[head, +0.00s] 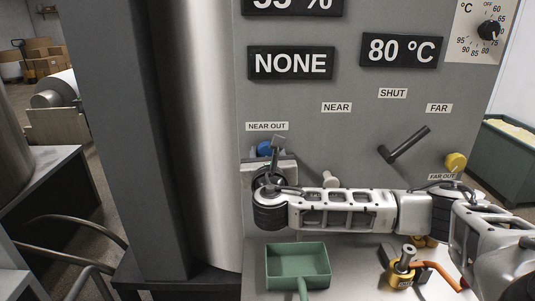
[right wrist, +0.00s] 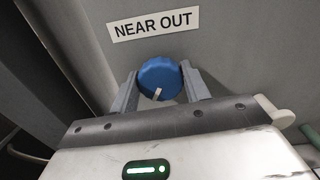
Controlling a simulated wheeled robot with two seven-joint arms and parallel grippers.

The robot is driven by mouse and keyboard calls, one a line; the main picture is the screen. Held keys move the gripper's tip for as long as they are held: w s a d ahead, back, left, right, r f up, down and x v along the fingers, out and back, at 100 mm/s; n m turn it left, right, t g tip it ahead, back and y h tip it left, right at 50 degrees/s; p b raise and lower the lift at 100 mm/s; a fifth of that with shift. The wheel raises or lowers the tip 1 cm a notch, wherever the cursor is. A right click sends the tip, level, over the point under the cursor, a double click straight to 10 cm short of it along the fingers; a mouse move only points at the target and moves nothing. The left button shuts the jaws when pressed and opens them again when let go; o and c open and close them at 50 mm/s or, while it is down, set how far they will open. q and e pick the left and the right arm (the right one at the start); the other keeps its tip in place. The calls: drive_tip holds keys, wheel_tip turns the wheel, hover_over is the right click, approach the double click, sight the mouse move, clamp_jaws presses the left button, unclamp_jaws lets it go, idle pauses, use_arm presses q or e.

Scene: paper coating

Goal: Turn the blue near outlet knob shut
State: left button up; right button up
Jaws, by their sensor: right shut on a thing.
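The blue near outlet knob (right wrist: 160,77) sits on the grey panel under the NEAR OUT label (right wrist: 153,24) in the right wrist view. A pale pointer mark on it points down, slightly left. My right gripper (right wrist: 159,88) has one finger on each side of the knob and is shut on it. In the head view the knob (head: 264,148) is partly hidden behind my right gripper (head: 275,146), whose arm reaches across from the right. My left gripper is not in view.
A dark lever (head: 404,144) stands out from the panel under the SHUT label (head: 393,93). A yellow knob (head: 456,161) is at the right by FAR OUT. A green scoop (head: 298,266) and a brass-coloured fitting (head: 401,270) are below my right arm.

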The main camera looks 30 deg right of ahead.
drive_tip(key=shift+m, duration=0.3)
use_arm(q)
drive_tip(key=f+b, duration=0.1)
drive_tip(key=b, duration=0.1)
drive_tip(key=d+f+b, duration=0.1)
drive_tip(key=b, duration=0.2)
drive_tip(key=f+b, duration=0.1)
drive_tip(key=b, duration=0.2)
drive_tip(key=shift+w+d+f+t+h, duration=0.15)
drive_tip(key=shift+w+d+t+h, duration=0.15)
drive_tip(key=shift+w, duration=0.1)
use_arm(e)
drive_tip(key=m, duration=1.9)
drive_tip(key=f+m, duration=0.1)
drive_tip(key=m, duration=0.9)
drive_tip(key=shift+m, duration=0.3)
